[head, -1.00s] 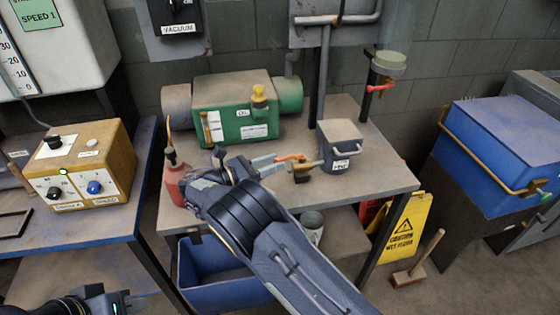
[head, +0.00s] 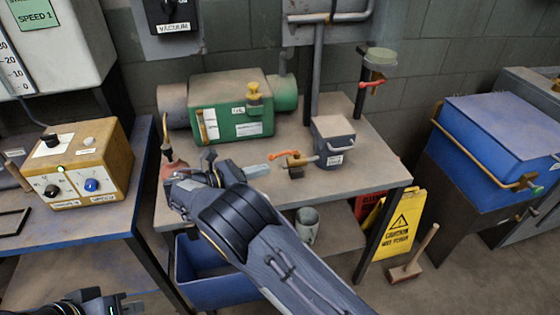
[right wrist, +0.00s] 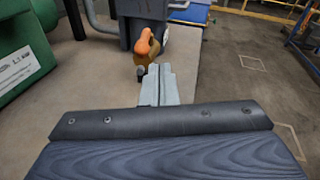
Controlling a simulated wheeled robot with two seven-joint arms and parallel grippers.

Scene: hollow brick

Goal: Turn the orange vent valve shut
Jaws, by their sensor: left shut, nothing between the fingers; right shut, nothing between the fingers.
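The orange valve handle (head: 284,155) sits on a brass body (head: 296,165) beside a small grey tank (head: 335,145) on the middle bench. My right gripper (head: 266,169) is shut and empty, just left of the valve. In the right wrist view, the shut fingers (right wrist: 158,85) point at the orange handle (right wrist: 147,45), which appears just beyond their tips. I cannot tell whether they touch it. My left gripper (head: 132,304) is shut and empty at the bottom left, partly out of frame, far from the valve.
A green pump (head: 232,118) stands behind my right arm, with a red oil can (head: 171,172) to its left. A red-handled valve (head: 371,84) is on a post at the back right. A control box (head: 85,165) is on the left bench. The bench front right is clear.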

